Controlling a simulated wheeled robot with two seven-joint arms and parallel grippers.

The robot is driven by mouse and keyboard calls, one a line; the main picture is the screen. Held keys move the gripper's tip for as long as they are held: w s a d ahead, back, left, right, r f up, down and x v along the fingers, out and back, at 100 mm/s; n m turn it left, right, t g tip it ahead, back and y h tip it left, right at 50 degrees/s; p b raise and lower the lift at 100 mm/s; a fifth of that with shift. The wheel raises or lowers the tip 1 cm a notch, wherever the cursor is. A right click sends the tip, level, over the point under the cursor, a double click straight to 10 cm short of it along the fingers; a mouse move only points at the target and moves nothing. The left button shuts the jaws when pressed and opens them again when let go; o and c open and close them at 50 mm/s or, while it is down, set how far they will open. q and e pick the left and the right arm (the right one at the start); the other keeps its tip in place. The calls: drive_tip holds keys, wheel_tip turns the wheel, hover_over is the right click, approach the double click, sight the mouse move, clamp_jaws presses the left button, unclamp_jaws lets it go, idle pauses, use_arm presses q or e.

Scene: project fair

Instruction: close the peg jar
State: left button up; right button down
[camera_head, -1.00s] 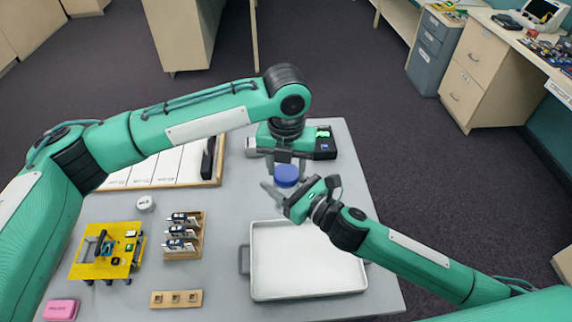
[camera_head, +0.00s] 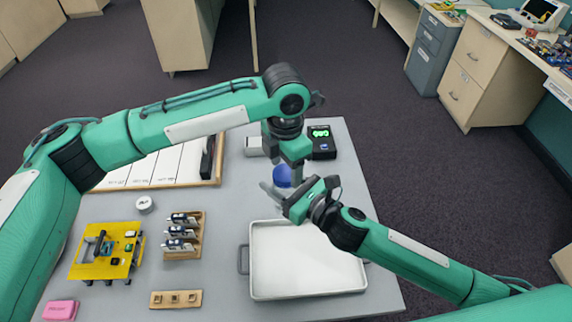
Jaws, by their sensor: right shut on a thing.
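The peg jar shows mainly as a blue round top (camera_head: 282,177) near the middle of the table, behind the tray. My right gripper (camera_head: 277,196) reaches in from the right, low at the jar, and is shut on it; the jar's body is mostly hidden by this gripper. My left gripper (camera_head: 297,174) points straight down from above, with its fingers at the blue top. I see its fingers nearly edge-on, so I cannot tell whether they grip the top.
A white tray (camera_head: 305,295) lies in front of the jar. A black box with a green display (camera_head: 321,142) stands behind it. A wooden rack (camera_head: 184,254), a yellow board (camera_head: 88,268), a small wooden block (camera_head: 176,299) and a pink block (camera_head: 61,310) are at the left.

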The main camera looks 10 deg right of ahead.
use_arm(q)
drive_tip(key=shift+o, duration=0.6)
drive_tip(key=shift+s+r, duration=0.1)
drive_tip(key=shift+r, duration=2.15)
drive_tip(key=shift+c, duration=0.3)
